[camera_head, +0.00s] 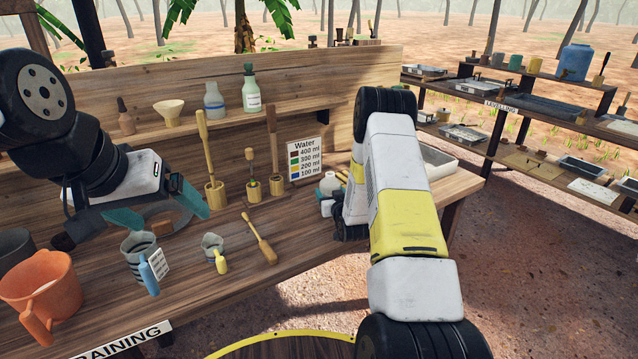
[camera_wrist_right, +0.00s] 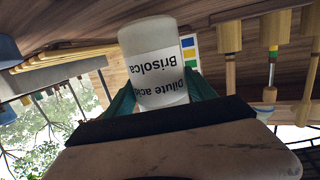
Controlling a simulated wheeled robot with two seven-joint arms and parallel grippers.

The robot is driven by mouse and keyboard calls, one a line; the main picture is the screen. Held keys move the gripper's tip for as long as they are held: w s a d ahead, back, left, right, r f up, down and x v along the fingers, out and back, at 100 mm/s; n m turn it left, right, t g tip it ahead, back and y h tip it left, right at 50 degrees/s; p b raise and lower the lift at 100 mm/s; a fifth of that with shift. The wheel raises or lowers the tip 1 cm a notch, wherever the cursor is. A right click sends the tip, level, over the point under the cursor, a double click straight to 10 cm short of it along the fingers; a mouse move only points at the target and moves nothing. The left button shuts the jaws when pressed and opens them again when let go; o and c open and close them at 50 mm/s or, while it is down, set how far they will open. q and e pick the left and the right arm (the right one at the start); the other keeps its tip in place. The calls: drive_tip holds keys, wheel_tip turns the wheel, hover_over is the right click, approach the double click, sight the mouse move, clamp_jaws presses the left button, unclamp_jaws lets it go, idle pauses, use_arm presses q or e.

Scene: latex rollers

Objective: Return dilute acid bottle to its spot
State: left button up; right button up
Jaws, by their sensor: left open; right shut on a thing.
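The dilute acid bottle (camera_wrist_right: 160,60) is white, with a label reading "Dilute acid" and "Brisolca" that appears upside down in the right wrist view. My right gripper (camera_wrist_right: 162,96) is shut on it, with green fingers on both sides. In the head view the bottle (camera_head: 329,183) shows as a small pale shape at the bench's right part, beside the water chart; my right arm partly hides it. I cannot tell whether its base touches the bench. My left gripper (camera_head: 160,218) is open and empty above the bench's left part, its teal fingers spread.

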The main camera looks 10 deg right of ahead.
drive_tip(key=shift+f, duration=0.15)
idle(0.5)
drive_tip(key=shift+f, duration=0.35)
drive_tip(key=o, duration=1.8)
drive_tip(key=shift+f, duration=0.1)
